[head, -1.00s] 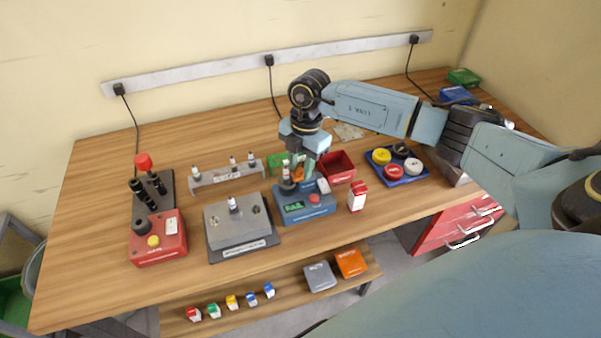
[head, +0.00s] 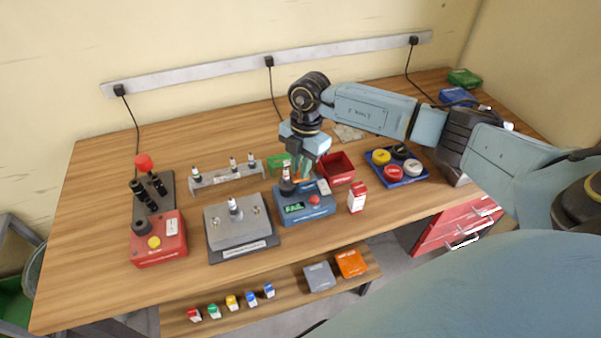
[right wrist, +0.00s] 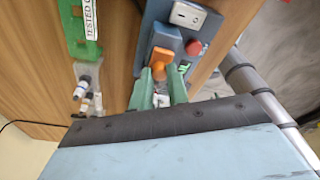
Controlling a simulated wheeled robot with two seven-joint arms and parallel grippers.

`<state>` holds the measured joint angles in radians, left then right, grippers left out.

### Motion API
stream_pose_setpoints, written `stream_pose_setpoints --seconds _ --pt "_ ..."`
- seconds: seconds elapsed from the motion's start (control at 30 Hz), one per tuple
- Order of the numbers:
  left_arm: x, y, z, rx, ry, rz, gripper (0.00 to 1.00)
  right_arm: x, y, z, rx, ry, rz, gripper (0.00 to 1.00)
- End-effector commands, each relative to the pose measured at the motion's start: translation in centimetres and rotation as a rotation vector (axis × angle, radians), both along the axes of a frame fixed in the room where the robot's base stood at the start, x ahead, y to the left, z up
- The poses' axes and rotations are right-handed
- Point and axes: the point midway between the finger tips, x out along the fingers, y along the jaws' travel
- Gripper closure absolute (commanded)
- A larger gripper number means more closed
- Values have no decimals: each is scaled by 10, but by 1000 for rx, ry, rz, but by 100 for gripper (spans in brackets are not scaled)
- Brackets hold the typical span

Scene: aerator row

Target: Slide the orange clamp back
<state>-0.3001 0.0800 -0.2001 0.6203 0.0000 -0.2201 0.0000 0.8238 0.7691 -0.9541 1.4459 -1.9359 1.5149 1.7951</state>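The orange clamp (right wrist: 161,58) is on the blue tester (right wrist: 147,33), which also shows in the head view (head: 318,208) with a lit green display reading FAIL. My right gripper (right wrist: 159,72) points down at the tester, its two green fingers on either side of the clamp's end. The fingertips are very close to the clamp; whether they press on it I cannot tell. In the head view my right gripper (head: 303,180) hides most of the clamp. A small dark-and-white part (head: 286,181) stands upright on the tester's left side. My left gripper is out of view.
A green tray (head: 276,161) and a red tray (head: 337,168) stand behind the tester. A red and white carton (head: 357,198) is close on its right, a grey fixture (head: 241,230) on its left. A blue tray of coloured discs (head: 414,178) is further right.

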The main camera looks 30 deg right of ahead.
Motion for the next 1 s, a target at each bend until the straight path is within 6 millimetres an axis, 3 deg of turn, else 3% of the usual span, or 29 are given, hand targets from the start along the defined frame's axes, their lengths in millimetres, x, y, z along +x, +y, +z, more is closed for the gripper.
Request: stream_pose_setpoints --seconds 0.97,1.0 --pt "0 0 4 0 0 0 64 -4 -18 0 -1 0 -1 97" --pt "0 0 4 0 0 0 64 -4 -18 0 -1 0 -1 82"
